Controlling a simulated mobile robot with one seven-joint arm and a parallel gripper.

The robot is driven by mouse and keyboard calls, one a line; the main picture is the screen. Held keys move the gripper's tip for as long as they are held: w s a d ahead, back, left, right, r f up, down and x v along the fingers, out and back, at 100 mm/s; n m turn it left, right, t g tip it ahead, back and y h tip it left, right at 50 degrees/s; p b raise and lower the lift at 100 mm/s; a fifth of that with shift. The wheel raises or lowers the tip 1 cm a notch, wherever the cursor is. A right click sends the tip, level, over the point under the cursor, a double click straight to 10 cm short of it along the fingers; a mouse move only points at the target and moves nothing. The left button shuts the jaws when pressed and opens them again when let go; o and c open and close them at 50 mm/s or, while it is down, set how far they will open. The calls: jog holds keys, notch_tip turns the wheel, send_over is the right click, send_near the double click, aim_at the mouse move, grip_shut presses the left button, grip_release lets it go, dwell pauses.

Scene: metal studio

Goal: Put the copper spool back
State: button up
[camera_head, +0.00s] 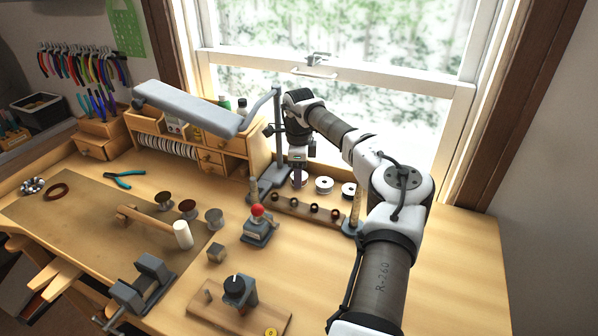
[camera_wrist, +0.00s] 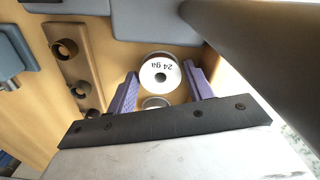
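My gripper (camera_head: 298,176) points down at the left end of a row of spools on the bench in front of the window. A second spool (camera_wrist: 155,102) is partly hidden by the gripper's black bar. Two white-topped spools (camera_head: 324,185) and (camera_head: 349,190) stand to the right. No label reading copper is visible.
A wooden strip with dark rings (camera_head: 303,208) lies in front of the row. Three more spools (camera_head: 187,208) stand by the mat, near a mallet (camera_head: 182,234). A red-knobbed tool (camera_head: 258,226) and a grey lamp (camera_head: 195,105) are near my arm.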

jog(key=shift+r, duration=0.15)
notch_tip(320, 180, up, 8)
jog(key=b, duration=0.2)
jog(key=shift+f+b, duration=0.2)
jog(key=shift+b, duration=0.1)
